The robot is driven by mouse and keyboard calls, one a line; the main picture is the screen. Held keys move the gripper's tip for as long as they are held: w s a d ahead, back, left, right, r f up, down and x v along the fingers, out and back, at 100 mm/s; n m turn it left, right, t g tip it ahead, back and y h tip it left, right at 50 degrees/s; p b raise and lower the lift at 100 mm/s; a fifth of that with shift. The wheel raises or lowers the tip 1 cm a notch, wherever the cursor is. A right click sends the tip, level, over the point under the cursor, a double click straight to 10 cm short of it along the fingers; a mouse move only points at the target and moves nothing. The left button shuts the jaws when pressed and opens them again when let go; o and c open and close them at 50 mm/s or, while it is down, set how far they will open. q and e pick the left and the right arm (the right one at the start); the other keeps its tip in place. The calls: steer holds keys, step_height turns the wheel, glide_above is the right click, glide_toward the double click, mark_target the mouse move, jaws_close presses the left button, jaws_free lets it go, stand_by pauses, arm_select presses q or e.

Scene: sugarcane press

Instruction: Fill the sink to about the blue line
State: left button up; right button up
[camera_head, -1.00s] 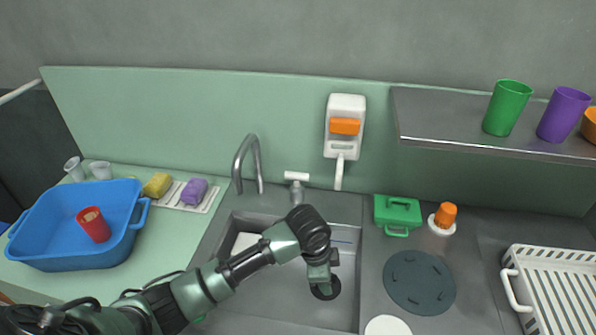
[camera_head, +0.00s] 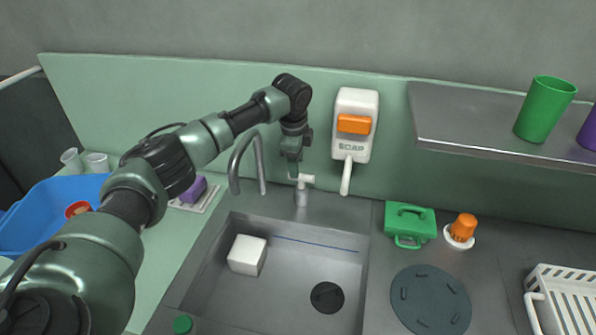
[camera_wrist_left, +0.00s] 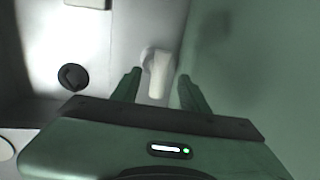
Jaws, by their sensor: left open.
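The sink (camera_head: 300,262) is a grey basin with a blue line (camera_head: 315,243) along its back wall. No water shows in it. A round black drain piece (camera_head: 327,297) lies on its floor; it also shows in the left wrist view (camera_wrist_left: 73,77). My left gripper (camera_head: 294,172) is open just above the tap handle. In the left wrist view the white handle (camera_wrist_left: 158,72) lies between and beyond the open fingers (camera_wrist_left: 156,88). My right gripper is not in view.
A white block (camera_head: 247,255) sits in the sink. A white soap dispenser (camera_head: 355,125) hangs on the wall right of my gripper. A green box (camera_head: 410,224) and an orange-capped item (camera_head: 462,230) stand right of the sink. A blue tub (camera_head: 45,215) is at left.

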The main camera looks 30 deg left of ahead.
mark_target(301, 181)
arm_select(q)
steer(key=shift+w+a+f, duration=0.1)
steer(key=shift+w+f, duration=0.15)
steer(key=shift+f, duration=0.9)
steer(key=shift+w+f, duration=0.25)
steer(key=shift+f, duration=0.85)
jaws_close()
steer(key=shift+p, duration=0.4)
